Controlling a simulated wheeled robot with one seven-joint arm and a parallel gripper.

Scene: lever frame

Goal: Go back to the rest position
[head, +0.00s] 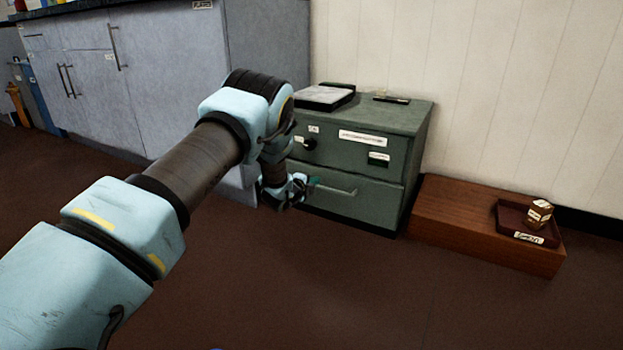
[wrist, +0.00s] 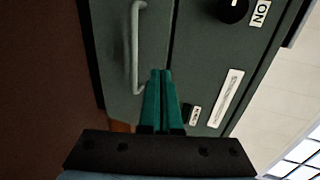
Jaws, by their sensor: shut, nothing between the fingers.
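My gripper (head: 312,181) is in front of the green-grey two-drawer cabinet (head: 415,135), near the lower drawer's handle. In the wrist view its two green fingers (wrist: 163,85) are shut together with nothing between them. The metal drawer handle (wrist: 135,50) is just left of the fingertips there, and the fingers are not around it. A round black knob (wrist: 232,10) and a white label strip (wrist: 226,98) are on the upper drawer front. Both drawers look closed. My arm crosses the head view from the lower left and hides part of the cabinet's left side.
A black tray with papers (head: 323,97) is on the cabinet top. Grey cupboards (head: 165,60) stand at the left. The brown floor (head: 330,290) in front is clear.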

